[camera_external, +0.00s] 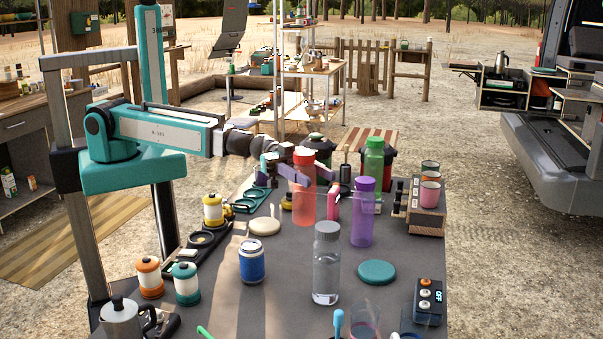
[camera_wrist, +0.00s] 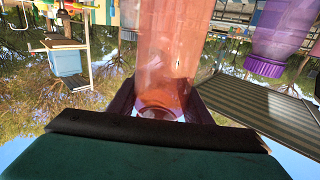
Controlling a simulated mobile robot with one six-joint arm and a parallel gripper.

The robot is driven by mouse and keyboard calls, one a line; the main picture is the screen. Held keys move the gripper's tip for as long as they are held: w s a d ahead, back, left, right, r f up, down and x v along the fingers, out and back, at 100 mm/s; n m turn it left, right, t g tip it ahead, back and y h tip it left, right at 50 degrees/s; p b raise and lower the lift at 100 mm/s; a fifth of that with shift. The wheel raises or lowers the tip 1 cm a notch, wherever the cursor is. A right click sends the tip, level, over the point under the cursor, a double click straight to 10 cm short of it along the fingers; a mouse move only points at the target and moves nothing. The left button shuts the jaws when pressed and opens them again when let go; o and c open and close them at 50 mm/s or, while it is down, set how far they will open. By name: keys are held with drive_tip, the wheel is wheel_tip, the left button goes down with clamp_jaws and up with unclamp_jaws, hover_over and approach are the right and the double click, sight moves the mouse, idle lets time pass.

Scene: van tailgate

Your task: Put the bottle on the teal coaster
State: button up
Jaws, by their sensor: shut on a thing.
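My gripper (camera_external: 306,173) is shut on a translucent red bottle (camera_external: 303,196), with its purple fingers on either side of the upper part. The wrist view shows the red bottle (camera_wrist: 172,50) upside down in the picture, between the fingers (camera_wrist: 160,108). The bottle looks upright; I cannot tell whether its base touches the table. The round teal coaster (camera_external: 377,272) lies bare on the table, nearer the camera and to the right of my gripper.
A clear bottle (camera_external: 326,265) and a purple bottle (camera_external: 363,215) stand between the red bottle and the coaster. A green bottle (camera_external: 374,160) stands behind. A blue jar (camera_external: 251,262) is to the left, and a dark control box (camera_external: 429,300) is right of the coaster.

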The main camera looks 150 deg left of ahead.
drive_tip(key=w+a+n+y+b, duration=0.1)
drive_tip(key=b, duration=0.3)
drive_tip(key=w+a+f+n+g+y+b, duration=0.1)
drive_tip(key=y+b, duration=0.1)
drive_tip(key=b, duration=0.2)
drive_tip(key=w+a+n+y+b, duration=0.1)
drive_tip(key=w+y+b, duration=0.1)
drive_tip(key=b, duration=0.2)
drive_tip(key=shift+w+f, duration=0.1)
drive_tip(key=shift+f, duration=0.3)
drive_tip(key=a+f+p+x, duration=0.1)
drive_tip(key=x, duration=0.6)
drive_tip(key=a+p+x, duration=0.1)
drive_tip(key=x, duration=0.7)
drive_tip(key=shift+s+f+n+p, duration=0.3)
drive_tip(key=shift+s+f, duration=0.1)
drive_tip(key=shift+s, duration=0.05)
drive_tip(key=shift+w+a, duration=0.1)
drive_tip(key=shift+a, duration=0.1)
